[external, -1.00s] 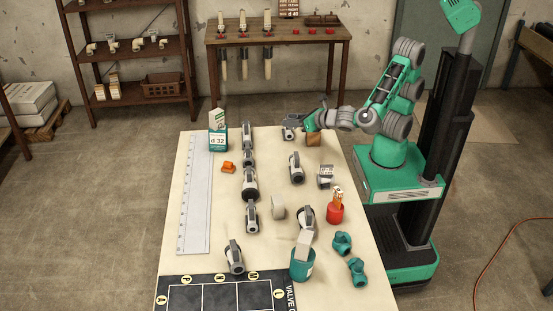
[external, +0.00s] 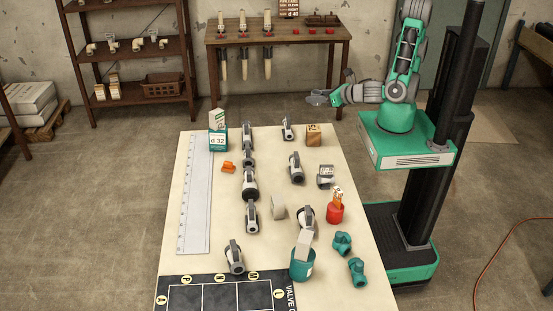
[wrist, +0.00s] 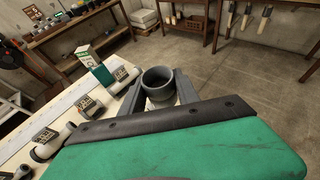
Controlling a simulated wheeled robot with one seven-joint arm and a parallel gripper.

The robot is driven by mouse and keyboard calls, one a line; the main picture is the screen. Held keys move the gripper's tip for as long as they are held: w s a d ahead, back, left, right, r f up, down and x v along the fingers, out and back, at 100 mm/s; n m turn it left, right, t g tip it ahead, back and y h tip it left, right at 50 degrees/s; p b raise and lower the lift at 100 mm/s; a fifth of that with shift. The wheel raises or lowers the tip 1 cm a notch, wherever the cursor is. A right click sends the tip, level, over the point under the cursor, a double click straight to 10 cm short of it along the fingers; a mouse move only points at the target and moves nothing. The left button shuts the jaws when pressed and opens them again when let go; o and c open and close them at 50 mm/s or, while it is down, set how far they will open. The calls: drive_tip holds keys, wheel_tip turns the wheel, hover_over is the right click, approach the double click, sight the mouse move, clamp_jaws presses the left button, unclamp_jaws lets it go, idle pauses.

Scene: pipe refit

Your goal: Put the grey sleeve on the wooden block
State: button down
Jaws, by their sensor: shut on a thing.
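The wooden block (external: 313,129) stands near the far right corner of the table, with a dark mark on its top edge. My gripper (external: 317,98) is up above the far edge of the table, above and behind the block in the external view. In the wrist view the grey sleeve (wrist: 158,80), a short open-ended tube, sits between my two fingers with its opening facing up. My gripper is shut on it. In the external view the sleeve is too small to tell apart from the fingers. The block cannot be made out in the wrist view.
A grey valve (external: 288,128) stands left of the block. More valves stand along the table (external: 215,262), with a long ruler (external: 195,190) at left and a teal box (external: 218,138) at the far left. A teal cup (external: 303,266), red cup (external: 336,213) and teal fittings (external: 343,243) stand at right.

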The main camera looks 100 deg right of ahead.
sight(314, 128)
drive_tip(key=shift+m+h, duration=0.3)
drive_tip(key=f+b, duration=0.1)
drive_tip(key=f, duration=0.6)
drive_tip(key=a+f+b, duration=0.1)
drive_tip(key=f, duration=0.2)
drive_tip(key=shift+w+f+b, duration=0.15)
drive_tip(key=shift+w+b, duration=0.05)
drive_tip(key=shift+b, duration=0.15)
drive_tip(key=shift+g, duration=0.3)
drive_tip(key=shift+d+f, duration=0.1)
drive_tip(key=shift+f, duration=0.05)
drive_tip(key=c, duration=0.9)
unclamp_jaws()
